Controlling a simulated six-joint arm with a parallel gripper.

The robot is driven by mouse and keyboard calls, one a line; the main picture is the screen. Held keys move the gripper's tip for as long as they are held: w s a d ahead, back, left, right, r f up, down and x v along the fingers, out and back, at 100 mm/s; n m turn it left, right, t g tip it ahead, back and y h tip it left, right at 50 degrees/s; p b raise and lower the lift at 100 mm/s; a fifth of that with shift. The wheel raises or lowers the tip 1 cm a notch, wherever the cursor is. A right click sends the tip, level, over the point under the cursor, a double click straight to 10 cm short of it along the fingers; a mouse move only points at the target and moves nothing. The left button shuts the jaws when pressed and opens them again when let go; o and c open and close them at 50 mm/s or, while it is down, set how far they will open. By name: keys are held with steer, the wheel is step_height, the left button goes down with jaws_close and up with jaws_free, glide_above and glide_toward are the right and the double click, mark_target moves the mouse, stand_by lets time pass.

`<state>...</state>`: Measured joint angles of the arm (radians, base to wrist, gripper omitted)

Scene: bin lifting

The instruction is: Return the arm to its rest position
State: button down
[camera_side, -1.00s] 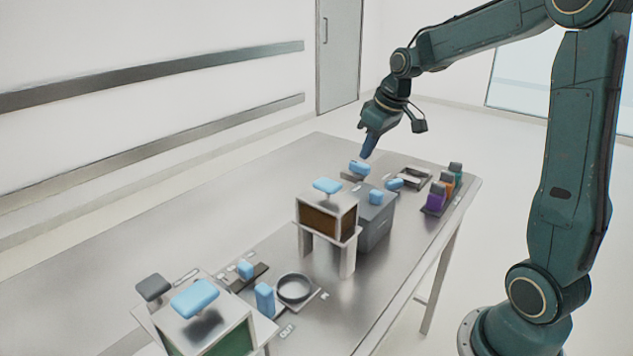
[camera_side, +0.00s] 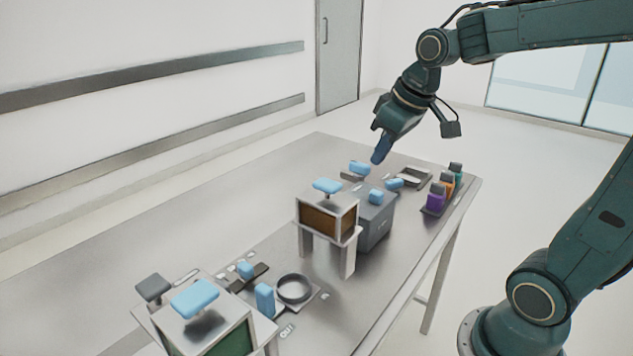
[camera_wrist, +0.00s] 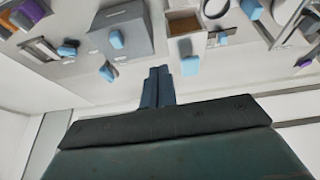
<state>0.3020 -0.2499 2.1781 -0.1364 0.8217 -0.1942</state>
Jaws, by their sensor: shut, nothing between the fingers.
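My gripper (camera_side: 380,150) hangs in the air above the far part of the metal table (camera_side: 150,225), its fingers pointing down. In the wrist view my gripper (camera_wrist: 158,72) shows its two dark blue fingers together, with nothing between them. Below and near it in the side view is a blue handle (camera_side: 360,167) on a small grey base. The fingertips look apart from it, though the exact gap is hard to judge.
A grey box (camera_side: 375,225) with a blue knob and a brown-fronted bin (camera_side: 325,219) on a stand are mid-table. Purple, orange and teal containers (camera_side: 436,200) stand at the right edge. A green-fronted bin (camera_side: 225,335) and a round ring (camera_side: 294,287) are nearer. The table's left side is clear.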

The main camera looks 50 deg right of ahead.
steer(key=s+a+f+t, duration=0.1)
steer(key=s+a, duration=0.5)
steer(key=s, duration=0.7)
steer(key=shift+a, duration=0.4)
steer(key=shift+f, duration=0.1)
